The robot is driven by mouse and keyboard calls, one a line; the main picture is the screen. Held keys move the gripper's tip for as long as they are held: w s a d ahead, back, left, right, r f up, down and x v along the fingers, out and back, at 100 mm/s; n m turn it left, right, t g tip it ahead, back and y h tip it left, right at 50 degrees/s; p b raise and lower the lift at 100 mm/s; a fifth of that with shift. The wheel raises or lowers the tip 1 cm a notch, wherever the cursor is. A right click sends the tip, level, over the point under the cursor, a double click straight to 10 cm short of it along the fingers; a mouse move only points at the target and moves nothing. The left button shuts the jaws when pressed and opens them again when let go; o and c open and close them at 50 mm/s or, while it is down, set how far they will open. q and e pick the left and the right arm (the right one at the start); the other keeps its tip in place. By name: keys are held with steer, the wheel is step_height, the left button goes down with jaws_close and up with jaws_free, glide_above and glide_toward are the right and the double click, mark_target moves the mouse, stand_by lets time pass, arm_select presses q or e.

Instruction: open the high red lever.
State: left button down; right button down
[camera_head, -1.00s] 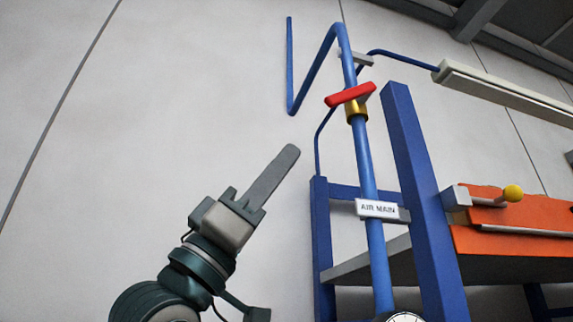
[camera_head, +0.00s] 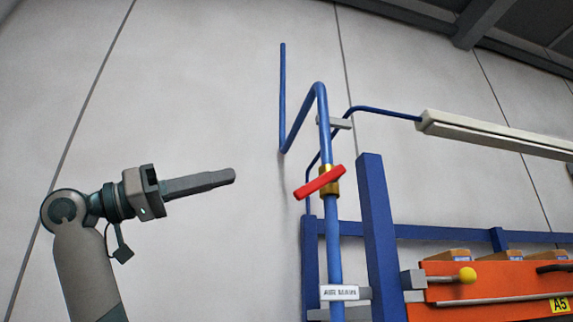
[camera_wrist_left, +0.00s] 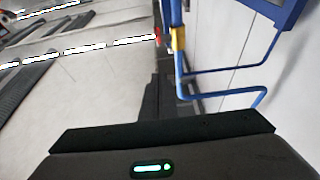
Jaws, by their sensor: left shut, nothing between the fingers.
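The red lever (camera_head: 319,182) sits high on a blue vertical pipe (camera_head: 334,240), at a brass valve body (camera_head: 333,186). It lies across the pipe, slanting with its left end lower. My left gripper (camera_head: 232,176) is shut and empty, pointing right toward the lever, with a clear gap of wall between its tip and the lever in the head view. In the left wrist view the brass valve (camera_wrist_left: 179,38) shows beyond the dark fingers (camera_wrist_left: 158,98), with a small part of the red lever (camera_wrist_left: 158,34) beside it. My right gripper is not in view.
A white "AIR MAIN" label (camera_head: 339,292) is on the pipe below the lever. A blue frame post (camera_head: 377,235) stands just right of the pipe. A light bar (camera_head: 490,135) hangs at upper right. The wall left is bare.

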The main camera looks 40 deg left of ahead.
mark_target(318, 185)
arm_select(q)
steer(key=shift+w+a+f, duration=0.1)
steer(key=shift+w+a, duration=0.1)
steer(key=shift+a, duration=0.1)
steer(key=shift+d, duration=0.1)
steer(key=w+d+p, duration=0.7)
steer(key=w, duration=0.1)
steer(key=shift+w+d+r, duration=0.2)
steer(key=shift+w+d, duration=0.15)
steer(key=shift+a, duration=0.1)
stand_by(0.5)
